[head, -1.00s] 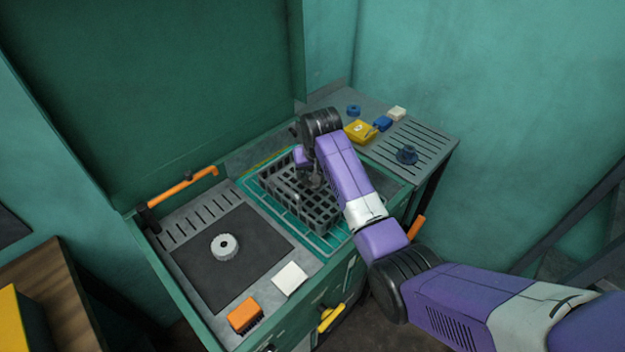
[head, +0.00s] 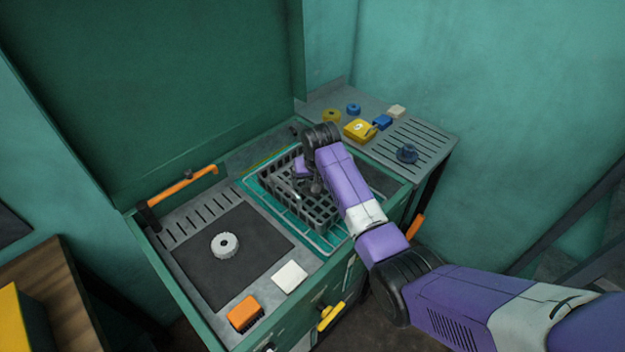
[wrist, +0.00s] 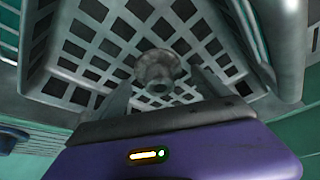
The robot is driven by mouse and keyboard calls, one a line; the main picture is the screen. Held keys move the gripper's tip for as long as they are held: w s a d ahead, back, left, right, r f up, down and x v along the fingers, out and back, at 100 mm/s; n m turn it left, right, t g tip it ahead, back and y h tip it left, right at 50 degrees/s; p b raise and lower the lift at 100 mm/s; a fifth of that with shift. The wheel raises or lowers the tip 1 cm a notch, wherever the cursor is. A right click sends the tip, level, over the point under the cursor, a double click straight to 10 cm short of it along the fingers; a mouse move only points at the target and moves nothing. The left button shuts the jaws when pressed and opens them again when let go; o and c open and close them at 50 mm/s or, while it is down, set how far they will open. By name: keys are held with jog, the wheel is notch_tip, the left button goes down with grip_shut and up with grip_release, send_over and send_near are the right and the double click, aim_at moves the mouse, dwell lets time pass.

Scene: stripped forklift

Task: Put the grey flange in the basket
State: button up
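The grey flange (wrist: 158,72), a round piece with a narrower stub, is inside the dark grey lattice basket (wrist: 75,48) in the wrist view. It appears to be at the basket floor, though contact is hard to confirm. My gripper (wrist: 157,82) is over the basket, with its two fingers spread on either side of the flange and visible gaps between. In the head view the basket (head: 326,214) stands on a teal wire rack, and my wrist covers part of it and hides most of the gripper.
A pale toothed ring (head: 225,246) lies on a dark mat at left. An orange block (head: 245,314) and a white block (head: 290,278) sit near the front edge. Yellow (head: 360,130) and blue (head: 407,154) parts lie on the right bench. A tall green panel stands behind.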

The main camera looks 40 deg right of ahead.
jog(key=v, duration=1.2)
jog(key=shift+w+r, duration=0.1)
jog(key=shift+r, duration=0.05)
